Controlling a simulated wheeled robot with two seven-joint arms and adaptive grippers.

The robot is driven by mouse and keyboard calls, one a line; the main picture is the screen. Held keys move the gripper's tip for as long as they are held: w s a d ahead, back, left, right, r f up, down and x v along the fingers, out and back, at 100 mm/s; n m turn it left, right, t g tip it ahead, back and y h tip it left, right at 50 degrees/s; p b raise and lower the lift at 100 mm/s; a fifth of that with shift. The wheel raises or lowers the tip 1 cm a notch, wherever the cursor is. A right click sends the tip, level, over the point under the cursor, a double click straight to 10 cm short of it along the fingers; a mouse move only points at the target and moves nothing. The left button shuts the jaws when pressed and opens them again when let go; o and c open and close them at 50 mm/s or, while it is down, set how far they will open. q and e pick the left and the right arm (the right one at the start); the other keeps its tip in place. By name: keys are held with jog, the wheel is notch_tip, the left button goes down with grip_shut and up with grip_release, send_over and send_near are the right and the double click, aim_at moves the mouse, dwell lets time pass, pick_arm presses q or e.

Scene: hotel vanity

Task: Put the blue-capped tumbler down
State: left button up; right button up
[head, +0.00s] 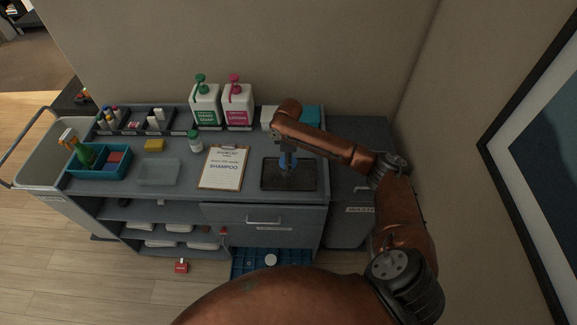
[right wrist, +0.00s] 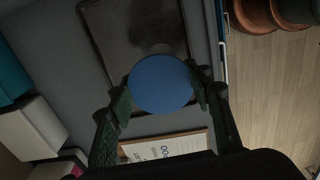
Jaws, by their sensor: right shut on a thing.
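The blue-capped tumbler shows as a blue cap (right wrist: 161,84) between my fingers in the right wrist view. My right gripper (head: 289,168) is shut on the tumbler and points down. The tumbler's body is hidden below the cap, so I cannot tell whether its base touches the tray. The dark tray also shows in the right wrist view (right wrist: 112,40). My left gripper is not in view.
Green-topped (head: 205,106) and pink-topped (head: 238,106) pump bottles stand behind. A small green-capped bottle (head: 195,142), a clear tray (head: 159,171) and a teal caddy (head: 99,160) are farther left. The wall is close behind.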

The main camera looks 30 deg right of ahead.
notch_tip(320, 180, down, 2)
jog(key=shift+s+f+p, duration=0.1)
jog(key=shift+f+p, duration=0.05)
jog(key=shift+p, duration=0.2)
jog(key=shift+f, duration=0.15)
jog(key=shift+f, duration=0.1)
jog(key=o, duration=1.3)
notch_tip(320, 180, up, 12)
jog(key=shift+r+b, duration=0.15)
jog(key=shift+b, duration=1.05)
